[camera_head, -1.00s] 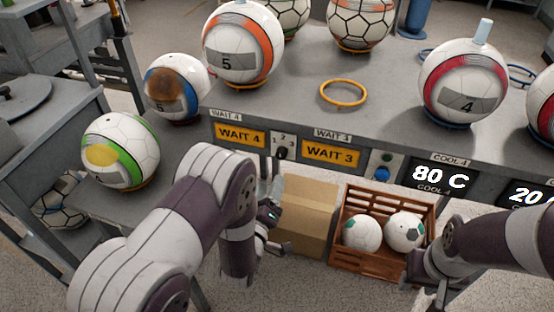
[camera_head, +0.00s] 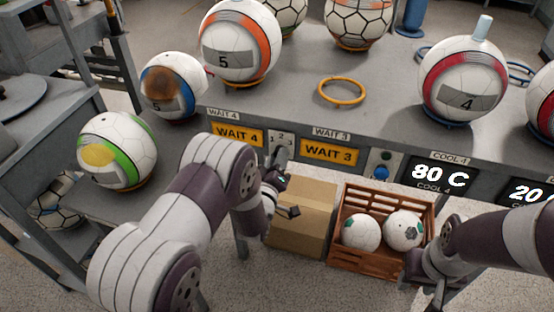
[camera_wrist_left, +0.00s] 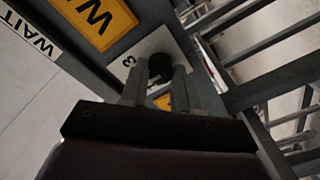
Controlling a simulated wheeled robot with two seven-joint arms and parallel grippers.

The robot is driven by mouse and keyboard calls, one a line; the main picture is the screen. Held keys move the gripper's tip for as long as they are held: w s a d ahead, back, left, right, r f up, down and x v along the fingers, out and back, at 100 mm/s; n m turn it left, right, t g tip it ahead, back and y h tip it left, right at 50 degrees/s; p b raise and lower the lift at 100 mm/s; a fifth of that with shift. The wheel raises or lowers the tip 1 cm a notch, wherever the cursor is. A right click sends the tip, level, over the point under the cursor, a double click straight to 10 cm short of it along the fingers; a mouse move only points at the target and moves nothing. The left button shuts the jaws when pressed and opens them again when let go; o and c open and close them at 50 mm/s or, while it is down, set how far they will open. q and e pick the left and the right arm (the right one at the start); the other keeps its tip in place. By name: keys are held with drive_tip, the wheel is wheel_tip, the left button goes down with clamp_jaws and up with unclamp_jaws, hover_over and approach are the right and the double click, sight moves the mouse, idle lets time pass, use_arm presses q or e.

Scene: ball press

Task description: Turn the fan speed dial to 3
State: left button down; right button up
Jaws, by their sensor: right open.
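The fan speed dial is a small black knob (camera_wrist_left: 160,68) on a white plate between the WAIT 4 and WAIT 3 displays. A "3" on the plate shows to its left in the left wrist view. My left gripper (camera_wrist_left: 160,75) has its two fingers apart, one on either side of the knob; I cannot tell whether they touch it. In the head view, the left gripper (camera_head: 279,155) covers the knob, and part of the numbered plate (camera_head: 281,137) shows above it. The knob's pointer cannot be made out. My right gripper (camera_head: 425,288) is open and empty, low at the right.
A cardboard box (camera_head: 305,205) and a brown crate (camera_head: 370,265) with two balls stand below the bench front. A blue button (camera_head: 381,172) sits right of the WAIT 3 display (camera_head: 331,151). Several balls and a loose orange ring (camera_head: 342,91) are on the bench.

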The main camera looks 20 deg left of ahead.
use_arm(q)
drive_tip(key=shift+m, duration=0.4)
drive_tip(key=m+b, duration=0.1)
drive_tip(key=m, duration=0.8)
drive_tip(key=shift+f+b, duration=0.1)
drive_tip(key=shift+b, duration=0.25)
drive_tip(key=shift+m, duration=0.3)
drive_tip(key=c, duration=0.8)
unclamp_jaws()
drive_tip(key=s+p, duration=0.1)
drive_tip(key=s, duration=1.1)
drive_tip(key=shift+s+a+f, duration=0.1)
drive_tip(key=shift+s+f, duration=0.05)
drive_tip(key=shift+s, duration=0.2)
